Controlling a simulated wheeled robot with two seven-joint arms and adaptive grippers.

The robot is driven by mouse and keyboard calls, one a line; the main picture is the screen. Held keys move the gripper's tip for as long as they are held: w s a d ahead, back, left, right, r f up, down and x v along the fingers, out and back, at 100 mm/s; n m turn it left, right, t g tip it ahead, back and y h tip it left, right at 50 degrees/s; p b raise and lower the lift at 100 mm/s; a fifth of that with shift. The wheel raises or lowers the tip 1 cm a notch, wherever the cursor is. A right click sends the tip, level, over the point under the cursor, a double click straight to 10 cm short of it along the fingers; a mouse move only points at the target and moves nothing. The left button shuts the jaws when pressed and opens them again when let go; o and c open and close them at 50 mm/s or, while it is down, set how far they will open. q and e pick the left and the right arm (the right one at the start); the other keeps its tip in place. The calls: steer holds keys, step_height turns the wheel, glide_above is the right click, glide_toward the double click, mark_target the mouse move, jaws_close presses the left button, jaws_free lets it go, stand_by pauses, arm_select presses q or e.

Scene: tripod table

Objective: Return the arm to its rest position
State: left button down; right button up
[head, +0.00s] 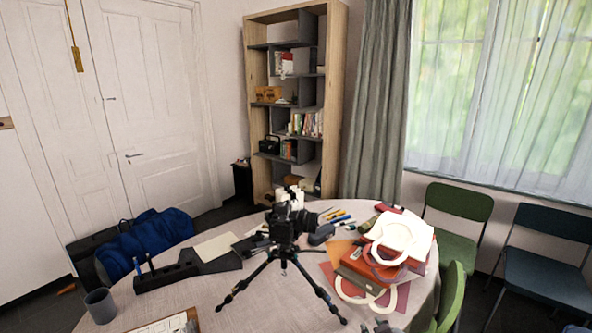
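A black camera (287,222) stands upright on a black tripod (283,262) with its legs spread on the round table (225,290). Its lens points to the right. Neither of my grippers can be made out in the head view. A small dark grey shape (382,327) is cut off by the bottom edge, and I cannot tell what it is.
Right of the tripod are piled books (372,265) with white ring-shaped pieces (398,234). Left are a black desk organizer (168,276), a grey mug (100,306) and a clipboard (168,325). Chairs (455,222) stand right; a blue bag (145,243) lies beyond the table.

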steer(key=s+d+f+m+g, duration=0.1)
steer(key=s+f+g, duration=0.35)
steer(key=s, duration=0.35)
steer(key=s+d+f+m+g, duration=0.1)
steer(key=s+f+g, duration=0.3)
steer(key=s, duration=0.5)
step_height(320, 180, down, 34)
steer(key=s+d, duration=0.2)
steer(key=s+d+f, duration=0.2)
steer(key=s+f, duration=0.8)
steer(key=s+d+f, duration=0.3)
steer(key=s+f, duration=0.7)
steer(key=s, duration=0.1)
steer(key=shift+s+d+n+g, duration=0.15)
steer(key=shift+d+n+g, duration=0.15)
steer(key=shift+g, duration=0.05)
